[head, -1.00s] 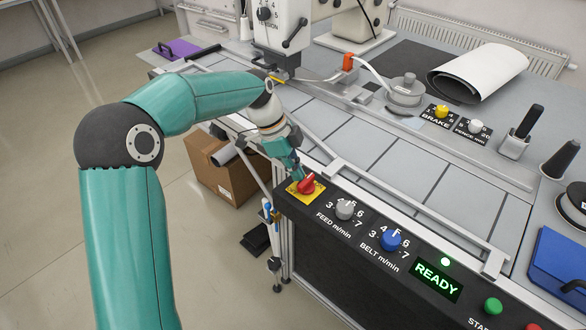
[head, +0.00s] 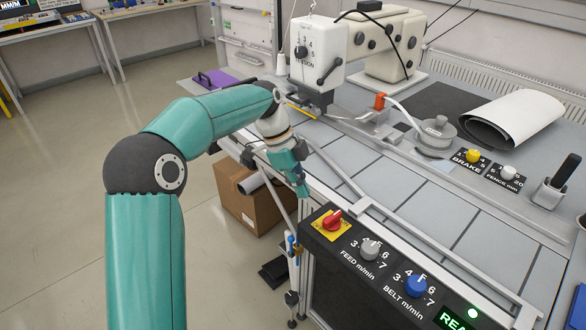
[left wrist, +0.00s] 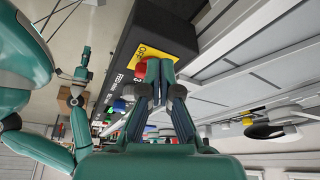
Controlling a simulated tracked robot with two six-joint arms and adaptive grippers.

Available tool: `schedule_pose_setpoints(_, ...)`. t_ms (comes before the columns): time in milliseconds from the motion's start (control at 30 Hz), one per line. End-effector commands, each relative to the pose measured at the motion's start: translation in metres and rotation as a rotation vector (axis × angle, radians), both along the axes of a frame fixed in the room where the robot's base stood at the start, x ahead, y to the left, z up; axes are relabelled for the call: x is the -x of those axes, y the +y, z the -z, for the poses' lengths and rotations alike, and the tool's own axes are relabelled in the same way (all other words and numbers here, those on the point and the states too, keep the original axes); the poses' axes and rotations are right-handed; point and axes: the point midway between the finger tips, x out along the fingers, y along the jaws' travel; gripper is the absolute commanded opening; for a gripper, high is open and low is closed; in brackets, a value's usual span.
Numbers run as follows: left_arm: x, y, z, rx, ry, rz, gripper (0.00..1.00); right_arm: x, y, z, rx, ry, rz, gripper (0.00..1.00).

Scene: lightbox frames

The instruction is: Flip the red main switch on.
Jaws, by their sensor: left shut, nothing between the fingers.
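The red main switch (head: 332,219) sits on a yellow plate (head: 344,231) at the near-left corner of the black control panel. Its handle lies diagonally, pointing to the upper right in the head view. My left gripper (head: 304,193) is shut and empty, just beyond and left of the switch, with a visible gap. In the left wrist view, the yellow plate (left wrist: 168,46) shows lettering, and red (left wrist: 141,68) shows beside the shut fingertips (left wrist: 156,66). My right gripper is outside the head view; a teal arm with a small dark tip (left wrist: 86,50) shows in the wrist view.
The grey feed knob (head: 370,249) and blue belt knob (head: 416,286) follow along the panel. A lit green lamp (head: 473,312) and a partly cut-off green display (head: 457,322) lie further right. A metal rail (head: 430,252) borders the tabletop. A cardboard box (head: 240,195) stands below.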

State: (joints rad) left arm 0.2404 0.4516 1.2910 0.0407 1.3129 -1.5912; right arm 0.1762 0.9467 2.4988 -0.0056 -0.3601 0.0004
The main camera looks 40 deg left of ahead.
Motion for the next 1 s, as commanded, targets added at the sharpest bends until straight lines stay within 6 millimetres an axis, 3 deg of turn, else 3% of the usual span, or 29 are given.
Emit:
schedule_pose_setpoints(100, 0.000, 0.009, -0.023, -0.002, -0.004, -0.002, 0.00, 0.000, 0.000, 0.000, 0.000, 0.000, 0.001, 0.48)
schedule_pose_setpoints(300, 0.002, 0.018, -0.045, -0.002, -0.002, -0.001, 0.00, 0.000, 0.000, -0.002, 0.000, 0.000, 0.000, 0.48)
schedule_pose_setpoints(1000, 0.003, 0.020, -0.049, -0.002, -0.001, -0.002, 0.00, 0.000, 0.000, -0.002, 0.000, 0.000, 0.000, 0.48)
